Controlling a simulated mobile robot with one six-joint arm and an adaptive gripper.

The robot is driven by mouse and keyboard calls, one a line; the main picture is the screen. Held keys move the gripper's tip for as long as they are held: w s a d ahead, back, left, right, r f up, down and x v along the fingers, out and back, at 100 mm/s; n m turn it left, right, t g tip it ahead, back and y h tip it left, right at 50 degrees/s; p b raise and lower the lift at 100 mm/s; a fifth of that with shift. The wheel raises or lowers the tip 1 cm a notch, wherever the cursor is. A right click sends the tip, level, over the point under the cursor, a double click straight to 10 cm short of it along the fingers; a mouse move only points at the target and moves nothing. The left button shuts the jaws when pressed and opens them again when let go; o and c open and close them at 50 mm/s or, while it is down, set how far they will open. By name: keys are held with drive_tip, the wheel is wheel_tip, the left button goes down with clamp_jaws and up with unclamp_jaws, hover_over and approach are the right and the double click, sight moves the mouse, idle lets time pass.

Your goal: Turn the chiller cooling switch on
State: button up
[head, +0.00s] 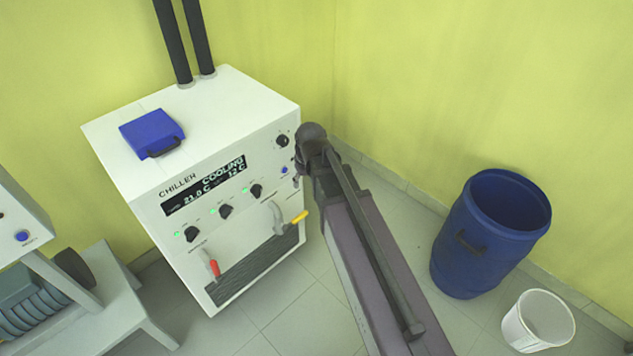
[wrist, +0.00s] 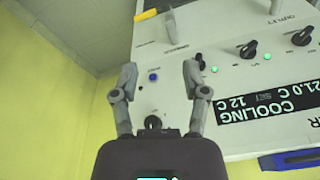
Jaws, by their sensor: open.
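The white chiller (head: 235,190) stands at left in the head view, its front panel facing my arm. Its black display (head: 205,185) reads COOLING, 21.0 C and 12 C. Three black knobs (head: 225,211) with green lights sit below the display. A separate black knob (head: 282,140) and a blue button (head: 284,170) are at the panel's right. In the wrist view, inverted, that knob (wrist: 153,122) and blue button (wrist: 153,77) appear between the fingers of my open, empty gripper (wrist: 160,73). Contact cannot be told. The small labels are unreadable.
Red (head: 214,268) and yellow (head: 298,218) valve handles stick out low on the chiller's front. A blue case (head: 150,130) lies on top. A blue barrel (head: 490,235) and white bucket (head: 538,322) stand at right. A yellow wall is close behind.

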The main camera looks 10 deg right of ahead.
drive_tip(key=shift+m+g, duration=0.3)
drive_tip(key=shift+m, duration=0.2)
drive_tip(key=shift+s+d+r+p, duration=0.35)
drive_tip(key=shift+s+d, duration=0.45)
drive_tip(key=shift+s, duration=0.15)
drive_tip(key=shift+s+d+r+p, duration=0.25)
drive_tip(key=shift+s+d+r, duration=0.1)
drive_tip(key=shift+s+d, duration=0.5)
drive_tip(key=shift+a, duration=0.15)
drive_tip(key=n+y+b, duration=0.3)
drive_tip(key=y+b, duration=0.3)
drive_tip(key=b, duration=0.6)
approach(261, 191)
drive_tip(key=v, duration=0.3)
drive_tip(key=shift+w+a+n, duration=0.1)
drive_tip(key=shift+a+n, duration=0.2)
drive_tip(key=shift+a, duration=0.05)
drive_tip(key=shift+f+b, duration=0.15)
drive_tip(key=shift+b, duration=0.15)
drive_tip(key=b+x, duration=1.1)
drive_tip(key=x, duration=0.2)
drive_tip(key=shift+a+f, duration=0.1)
drive_tip(key=shift+f, duration=0.2)
